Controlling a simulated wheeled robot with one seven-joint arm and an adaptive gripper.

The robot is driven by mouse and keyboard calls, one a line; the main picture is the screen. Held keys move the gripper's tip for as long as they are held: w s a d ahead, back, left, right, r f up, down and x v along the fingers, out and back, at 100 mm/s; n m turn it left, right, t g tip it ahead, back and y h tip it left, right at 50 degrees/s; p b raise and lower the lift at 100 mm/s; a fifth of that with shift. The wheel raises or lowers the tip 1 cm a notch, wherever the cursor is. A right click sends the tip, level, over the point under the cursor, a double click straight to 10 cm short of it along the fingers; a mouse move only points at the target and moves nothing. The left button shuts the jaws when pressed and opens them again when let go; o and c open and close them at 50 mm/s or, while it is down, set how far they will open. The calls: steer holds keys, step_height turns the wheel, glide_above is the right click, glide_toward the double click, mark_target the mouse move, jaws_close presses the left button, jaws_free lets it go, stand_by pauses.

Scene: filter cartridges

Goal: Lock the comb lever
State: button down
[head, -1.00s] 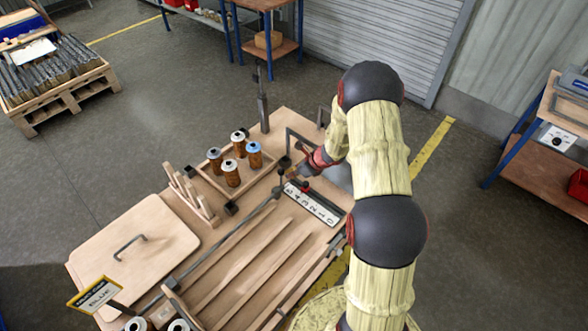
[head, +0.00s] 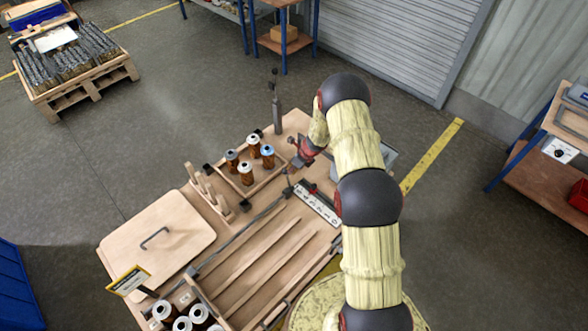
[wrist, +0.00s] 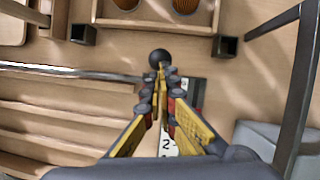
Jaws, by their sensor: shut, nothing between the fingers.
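A lever with a black ball knob (head: 286,171) stands by the upper end of the long grey rod (head: 240,232), near the white numbered scale (head: 318,204). In the wrist view a black ball (wrist: 160,57) shows just beyond my fingertips; contact cannot be told. My gripper (head: 296,162) is shut and empty, its yellow-edged fingers (wrist: 162,76) together above the scale. The wooden comb (head: 207,188) stands upright left of the cartridge tray (head: 262,184). Another upright lever (head: 276,115) with a dark knob stands at the bench's back edge. I cannot tell which is the comb lever.
Several brown cartridges (head: 246,174) stand in the tray beside my gripper. A dark metal frame (wrist: 300,90) rises close on the right in the wrist view. A lidded board (head: 155,240) and more cartridges (head: 200,313) occupy the left and front. The grooved bench middle is clear.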

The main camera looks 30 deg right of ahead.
steer(key=shift+w+a+p, duration=0.3)
steer(key=shift+w+p, duration=0.05)
steer(key=shift+w, duration=0.4)
steer(key=v, duration=1.3)
steer(key=shift+s+d+f, duration=0.25)
steer(key=shift+s+d, duration=0.05)
steer(key=shift+s, duration=0.1)
